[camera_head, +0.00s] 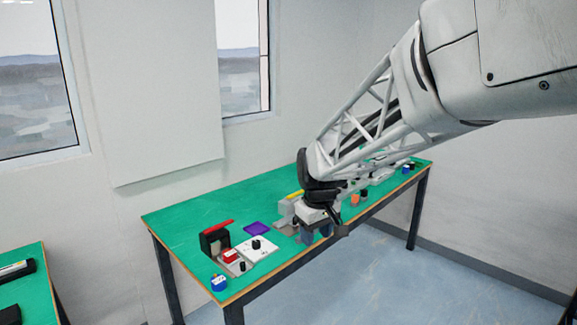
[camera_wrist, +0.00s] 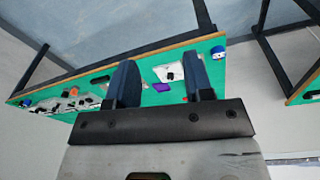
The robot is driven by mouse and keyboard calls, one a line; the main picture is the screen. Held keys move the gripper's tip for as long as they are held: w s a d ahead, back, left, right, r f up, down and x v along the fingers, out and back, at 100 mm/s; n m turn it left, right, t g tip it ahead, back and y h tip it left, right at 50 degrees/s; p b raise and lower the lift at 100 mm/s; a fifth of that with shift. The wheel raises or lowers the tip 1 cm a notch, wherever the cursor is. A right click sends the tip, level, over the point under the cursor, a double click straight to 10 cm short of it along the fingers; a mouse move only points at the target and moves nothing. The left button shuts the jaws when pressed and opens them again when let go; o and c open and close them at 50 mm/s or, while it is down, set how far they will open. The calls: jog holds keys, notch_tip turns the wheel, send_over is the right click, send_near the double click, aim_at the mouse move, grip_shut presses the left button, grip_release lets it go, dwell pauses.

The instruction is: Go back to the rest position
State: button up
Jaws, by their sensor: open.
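My gripper (camera_head: 322,232) hangs over the front edge of the green table (camera_head: 180,216) in the head view, at the end of my arm reaching in from the upper right. In the wrist view my gripper (camera_wrist: 160,85) shows two dark blue fingers spread apart, with nothing held between them. The green table (camera_wrist: 140,70) lies beyond the fingers there.
A white board with a black knob (camera_head: 257,248), a red and black device (camera_head: 214,240), a blue item (camera_head: 219,283) and a purple tray (camera_head: 257,229) are on the table's left. An orange item (camera_head: 355,200) is right of my gripper. Another green table (camera_head: 30,292) stands lower left.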

jog(key=s+d+m, duration=0.3)
jog(key=s+d, duration=0.3)
jog(key=s, duration=0.9)
jog(key=s+d+m+t, duration=0.1)
jog(key=s+d+m, duration=0.2)
jog(key=s, duration=1.2)
jog(key=d, duration=0.2)
jog(key=shift+s+d+r+m, duration=0.15)
jog(key=shift+d+m, duration=0.25)
